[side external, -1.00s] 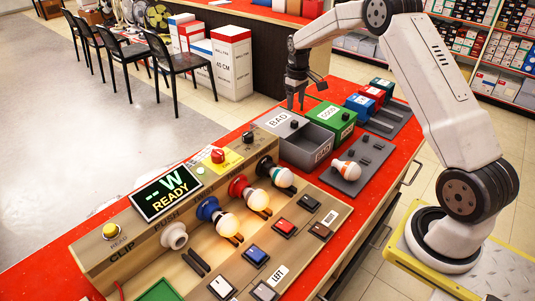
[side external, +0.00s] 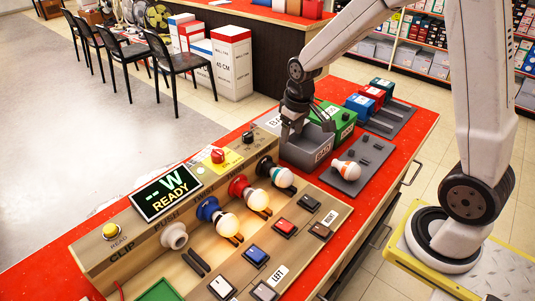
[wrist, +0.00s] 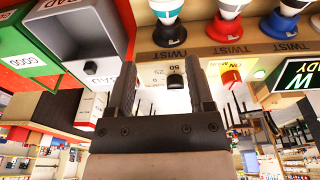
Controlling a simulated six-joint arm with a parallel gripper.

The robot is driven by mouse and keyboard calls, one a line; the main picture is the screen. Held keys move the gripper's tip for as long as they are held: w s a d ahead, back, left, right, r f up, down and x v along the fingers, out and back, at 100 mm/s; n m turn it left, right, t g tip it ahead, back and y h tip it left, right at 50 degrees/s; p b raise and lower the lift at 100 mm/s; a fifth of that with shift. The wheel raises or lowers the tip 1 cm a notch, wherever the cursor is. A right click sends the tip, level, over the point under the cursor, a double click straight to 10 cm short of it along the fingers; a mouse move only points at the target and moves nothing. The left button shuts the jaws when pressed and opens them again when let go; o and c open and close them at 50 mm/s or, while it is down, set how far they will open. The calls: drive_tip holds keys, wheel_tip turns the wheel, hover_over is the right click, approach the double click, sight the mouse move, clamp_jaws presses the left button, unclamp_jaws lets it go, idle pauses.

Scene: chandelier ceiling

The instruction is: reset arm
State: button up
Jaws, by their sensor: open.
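My gripper (side external: 291,138) is open with nothing between its fingers. In the side view it hangs in front of the grey BAD bin (side external: 312,155) and hides part of the bin's label. Whether it touches the bin cannot be told there. In the wrist view my gripper (wrist: 160,75) has its two fingers apart, with a dark dial knob (wrist: 175,81) showing beyond the gap. The grey bin (wrist: 118,22) is to the left in that view and looks empty where its inside shows.
The green GOOD bin (side external: 336,117) adjoins the grey one. Bulbs stand in the blue (side external: 207,208), red (side external: 238,186) and black (side external: 265,166) sockets; the white socket (side external: 174,236) is empty. A bulb (side external: 345,170) with an orange band sits on a grey plate. The screen (side external: 167,192) reads READY.

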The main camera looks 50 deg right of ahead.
drive_tip(key=s+a+f, duration=0.1)
drive_tip(key=s+a, duration=0.5)
drive_tip(key=s, duration=0.5)
drive_tip(key=shift+s+t, duration=0.35)
drive_tip(key=shift+t, duration=0.05)
